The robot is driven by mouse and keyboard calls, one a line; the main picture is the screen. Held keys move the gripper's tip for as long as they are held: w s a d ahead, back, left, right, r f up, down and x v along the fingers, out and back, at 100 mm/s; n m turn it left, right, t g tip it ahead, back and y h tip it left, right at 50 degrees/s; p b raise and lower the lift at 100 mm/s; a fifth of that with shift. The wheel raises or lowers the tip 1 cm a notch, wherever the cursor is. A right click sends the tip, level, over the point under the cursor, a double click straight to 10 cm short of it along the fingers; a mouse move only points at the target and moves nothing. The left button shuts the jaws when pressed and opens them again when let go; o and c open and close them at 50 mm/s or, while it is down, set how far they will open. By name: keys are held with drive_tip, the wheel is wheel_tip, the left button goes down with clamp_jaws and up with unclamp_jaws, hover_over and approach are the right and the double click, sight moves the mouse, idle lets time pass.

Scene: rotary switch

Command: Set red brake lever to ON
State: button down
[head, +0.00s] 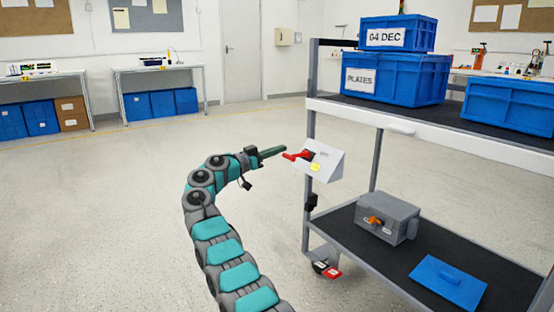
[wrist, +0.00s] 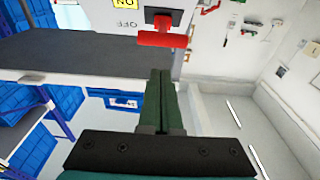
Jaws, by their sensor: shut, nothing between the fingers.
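A red lever (head: 298,155) sticks out to the left from a white sloped box (head: 328,160) on the cart's near post. In the wrist view the red lever (wrist: 163,39) shows as a T-shaped handle on a dark slot. Upside-down labels sit to its left: a yellow ON label (wrist: 126,3) and a plain OFF label (wrist: 126,25). My gripper (head: 284,149) is shut and empty, its green fingers pointing at the lever from the left. In the wrist view its fingertips (wrist: 160,73) are just below the handle, with a small gap apparent.
The cart has a lower black shelf (head: 345,222) with a grey box with an orange knob (head: 392,220) and a blue lid (head: 448,282). Blue crates (head: 400,78) stand on the upper shelf. A caster with a red pedal (head: 330,272) is below. The floor left is clear.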

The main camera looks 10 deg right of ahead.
drive_tip(key=s+a+f, duration=0.2)
drive_tip(key=a+f, duration=0.3)
drive_tip(key=a, duration=0.2)
drive_tip(key=shift+s, duration=0.35)
idle(0.4)
